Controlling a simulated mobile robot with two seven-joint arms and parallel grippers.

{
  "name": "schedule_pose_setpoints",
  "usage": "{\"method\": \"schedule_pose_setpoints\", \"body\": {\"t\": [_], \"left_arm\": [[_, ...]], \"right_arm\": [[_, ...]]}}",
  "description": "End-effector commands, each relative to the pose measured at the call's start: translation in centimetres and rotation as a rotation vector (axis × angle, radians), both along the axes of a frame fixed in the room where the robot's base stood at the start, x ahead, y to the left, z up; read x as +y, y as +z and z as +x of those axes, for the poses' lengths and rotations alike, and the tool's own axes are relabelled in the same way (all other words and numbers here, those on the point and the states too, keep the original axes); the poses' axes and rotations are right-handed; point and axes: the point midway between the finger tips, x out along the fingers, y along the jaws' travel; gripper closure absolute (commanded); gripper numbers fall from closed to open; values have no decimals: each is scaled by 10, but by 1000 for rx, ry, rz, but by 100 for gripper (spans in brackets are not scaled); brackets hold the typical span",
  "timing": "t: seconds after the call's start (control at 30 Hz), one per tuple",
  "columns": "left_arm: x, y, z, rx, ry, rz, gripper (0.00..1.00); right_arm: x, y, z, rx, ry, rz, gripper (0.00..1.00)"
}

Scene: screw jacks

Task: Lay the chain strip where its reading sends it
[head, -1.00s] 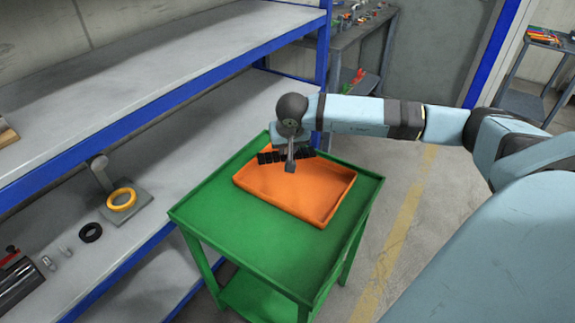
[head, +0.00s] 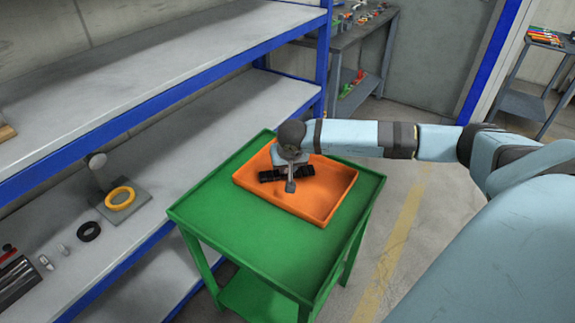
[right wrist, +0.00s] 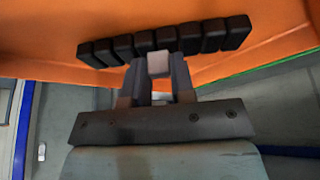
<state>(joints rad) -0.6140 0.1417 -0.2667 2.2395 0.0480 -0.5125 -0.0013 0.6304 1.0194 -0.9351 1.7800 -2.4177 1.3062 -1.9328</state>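The chain strip is a row of several black links. In the head view the strip (head: 271,175) is over the orange tray (head: 323,222), and in the right wrist view the strip (right wrist: 205,37) runs across the top. My right gripper (head: 290,186) is shut on the strip near its middle; the fingertips also show in the right wrist view (right wrist: 158,65). The strip appears level and low in the tray; I cannot tell whether it touches the tray floor. The tray lies on a green cart (head: 240,228). My left gripper is not in view.
A blue-edged grey shelf (head: 150,222) stands left of the cart. It holds a yellow ring (head: 120,199) at a stand, a black ring (head: 89,231) and small metal parts. A workbench (head: 345,50) is behind. Floor right of the cart is clear.

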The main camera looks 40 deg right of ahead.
Motion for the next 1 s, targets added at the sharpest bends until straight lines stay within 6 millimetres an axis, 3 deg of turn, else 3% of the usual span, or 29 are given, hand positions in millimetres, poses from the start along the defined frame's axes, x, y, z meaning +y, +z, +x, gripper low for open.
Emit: {"method": "schedule_pose_setpoints", "body": {"t": [0.03,0.1,0.5,1.0], "left_arm": [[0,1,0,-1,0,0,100],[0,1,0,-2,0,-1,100],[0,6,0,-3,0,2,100],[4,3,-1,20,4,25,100]], "right_arm": [[0,0,0,0,0,0,68],[0,0,0,0,0,0,52],[1,9,-1,-1,0,0,51],[19,99,-33,-2,1,1,51]]}}
